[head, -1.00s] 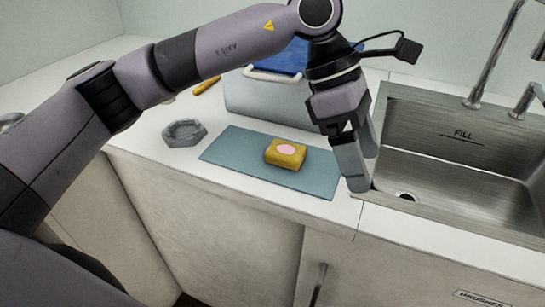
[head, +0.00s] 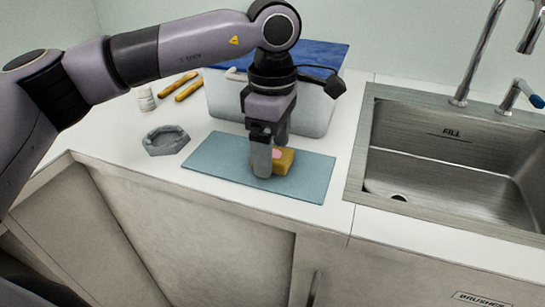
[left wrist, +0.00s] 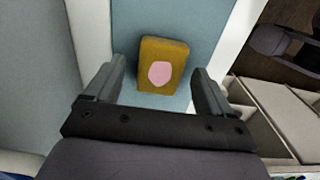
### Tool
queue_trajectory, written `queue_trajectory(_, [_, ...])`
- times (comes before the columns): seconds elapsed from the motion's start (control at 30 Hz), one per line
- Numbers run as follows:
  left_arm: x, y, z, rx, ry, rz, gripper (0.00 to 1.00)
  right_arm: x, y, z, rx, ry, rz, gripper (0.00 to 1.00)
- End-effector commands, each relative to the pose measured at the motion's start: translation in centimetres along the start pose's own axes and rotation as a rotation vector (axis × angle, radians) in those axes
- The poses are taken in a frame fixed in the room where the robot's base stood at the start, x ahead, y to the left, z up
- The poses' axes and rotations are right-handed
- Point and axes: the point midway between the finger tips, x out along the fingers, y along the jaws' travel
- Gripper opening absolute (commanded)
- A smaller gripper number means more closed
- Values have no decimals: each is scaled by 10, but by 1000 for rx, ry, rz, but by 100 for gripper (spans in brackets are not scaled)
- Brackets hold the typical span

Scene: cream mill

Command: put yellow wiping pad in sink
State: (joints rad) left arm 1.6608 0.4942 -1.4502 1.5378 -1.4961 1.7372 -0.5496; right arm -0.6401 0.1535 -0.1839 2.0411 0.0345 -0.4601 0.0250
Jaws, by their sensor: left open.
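The yellow wiping pad (head: 285,163), with a pink patch on top, lies on a blue-grey mat (head: 215,160) on the counter. In the head view my left gripper (head: 266,165) points down over the mat and hides the pad's left part. In the left wrist view the pad (left wrist: 163,62) lies ahead of and between the two spread fingers of my open left gripper (left wrist: 160,85), with a gap at each side. The steel sink (head: 450,170) is to the right, its basin empty apart from a drain. My right gripper is out of view.
A grey bin with a blue top (head: 315,108) stands behind the mat. A grey hexagonal dish (head: 166,140) is left of it. Two orange-brown sticks (head: 187,90) and a small white jar (head: 146,98) lie farther back. The faucet (head: 478,60) rises behind the sink.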

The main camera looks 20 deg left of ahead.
Motion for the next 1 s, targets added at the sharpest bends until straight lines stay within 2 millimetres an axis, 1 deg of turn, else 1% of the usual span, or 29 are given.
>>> queue_trajectory(0.23, [2, 0, 0, -1, -1, 1, 83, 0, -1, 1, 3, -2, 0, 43])
queue_trajectory(0.27, [2, 0, 0, -1, -1, 1, 76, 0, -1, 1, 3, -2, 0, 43])
queue_trajectory(0.3, [2, 0, 0, -1, -1, 1, 63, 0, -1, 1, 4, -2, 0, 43])
queue_trajectory(0.37, [2, 0, 0, -1, -1, 1, 44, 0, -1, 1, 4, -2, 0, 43])
queue_trajectory(0.4, [2, 0, 0, -1, -1, 1, 31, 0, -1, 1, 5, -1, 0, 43])
queue_trajectory(0.43, [2, 0, 0, -1, -1, 1, 24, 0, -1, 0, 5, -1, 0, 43])
queue_trajectory(0.57, [2, 0, 0, -1, -1, 1, 24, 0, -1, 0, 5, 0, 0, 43])
queue_trajectory(0.6, [2, 0, 0, -1, -1, 1, 19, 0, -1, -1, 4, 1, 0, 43])
queue_trajectory(0.83, [0, 0, 0, -1, -1, 1, 19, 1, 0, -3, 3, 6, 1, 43])
queue_trajectory(1.0, [-13, 0, 1, -1, -2, 3, 19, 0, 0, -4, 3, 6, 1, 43])
